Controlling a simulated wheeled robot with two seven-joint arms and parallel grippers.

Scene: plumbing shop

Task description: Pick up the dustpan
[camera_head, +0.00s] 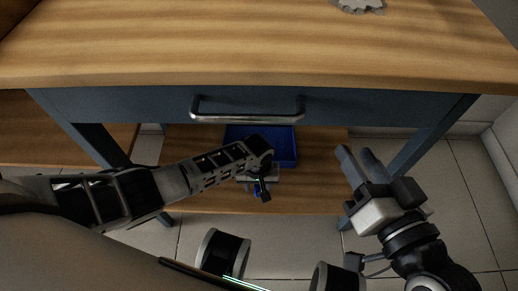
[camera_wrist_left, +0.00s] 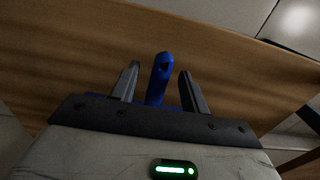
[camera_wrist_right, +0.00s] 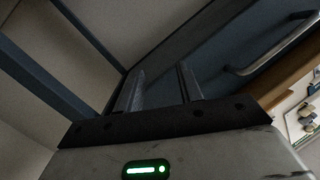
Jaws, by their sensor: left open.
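The blue dustpan (camera_head: 283,145) lies on the wooden lower shelf under the drawer, its handle towards me. My left gripper (camera_head: 261,186) is over the handle end and hides part of it. In the left wrist view the blue handle (camera_wrist_left: 160,77) stands between the two fingers of the open left gripper (camera_wrist_left: 160,75), with a gap visible on both sides. My right gripper (camera_head: 360,160) is open and empty, right of the shelf and below the tabletop. Its parted fingers also show in the right wrist view (camera_wrist_right: 158,82).
The wooden tabletop (camera_head: 250,48) and the blue drawer front with its metal handle (camera_head: 248,117) overhang the lower shelf (camera_head: 310,195). Blue table legs (camera_head: 425,140) stand at both sides. A grey toothed object (camera_head: 358,5) lies on the tabletop.

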